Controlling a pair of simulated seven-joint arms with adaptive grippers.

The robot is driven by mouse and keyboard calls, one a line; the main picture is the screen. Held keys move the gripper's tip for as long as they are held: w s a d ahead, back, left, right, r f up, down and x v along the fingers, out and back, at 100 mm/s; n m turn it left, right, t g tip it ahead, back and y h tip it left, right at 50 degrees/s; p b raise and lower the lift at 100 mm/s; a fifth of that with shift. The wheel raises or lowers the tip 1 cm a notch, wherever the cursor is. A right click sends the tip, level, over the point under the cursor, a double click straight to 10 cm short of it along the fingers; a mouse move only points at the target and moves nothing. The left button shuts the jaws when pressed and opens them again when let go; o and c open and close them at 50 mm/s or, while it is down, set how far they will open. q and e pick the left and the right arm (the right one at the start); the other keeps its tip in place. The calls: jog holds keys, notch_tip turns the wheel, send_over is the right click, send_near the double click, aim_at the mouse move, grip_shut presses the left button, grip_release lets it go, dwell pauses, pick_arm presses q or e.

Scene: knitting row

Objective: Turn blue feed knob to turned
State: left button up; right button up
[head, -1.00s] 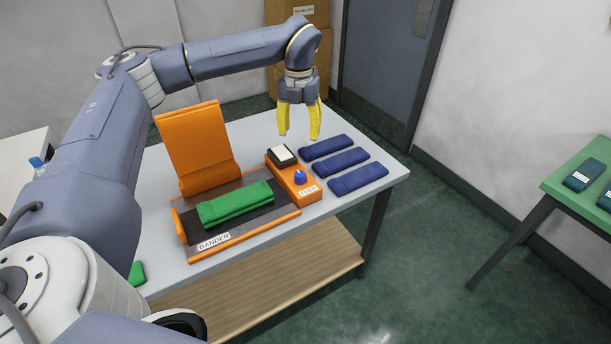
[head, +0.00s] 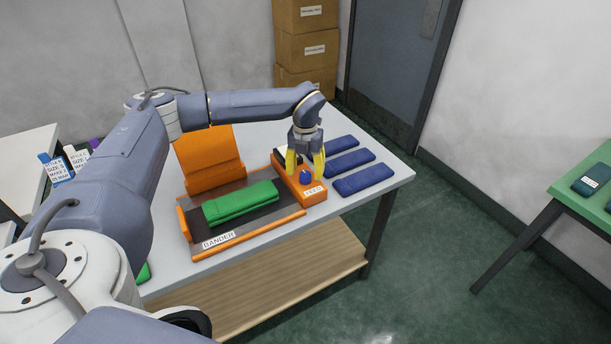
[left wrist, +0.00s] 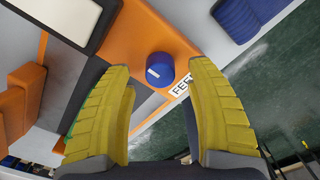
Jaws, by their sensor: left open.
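The blue feed knob (head: 305,177) stands on the orange feed box beside the FEED label (head: 314,190). In the left wrist view the knob (left wrist: 160,69) shows a short white mark on its top. My left gripper (head: 305,172) is above the orange box, its yellow fingers pointing down. It is open, and in the left wrist view its fingers (left wrist: 158,88) are spread wide with the knob between and beyond their tips. I see no contact with the knob. My right gripper is not in view.
The orange bander (head: 211,160) holds a green folded bundle (head: 240,203) left of the feed box. Several blue bundles (head: 363,180) lie right of it. A pale pad (left wrist: 57,17) is on the box beside the knob. The table's right front corner (head: 398,181) is bare.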

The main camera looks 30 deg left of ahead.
pick_arm(q)
jog(key=shift+f, duration=1.1)
grip_shut()
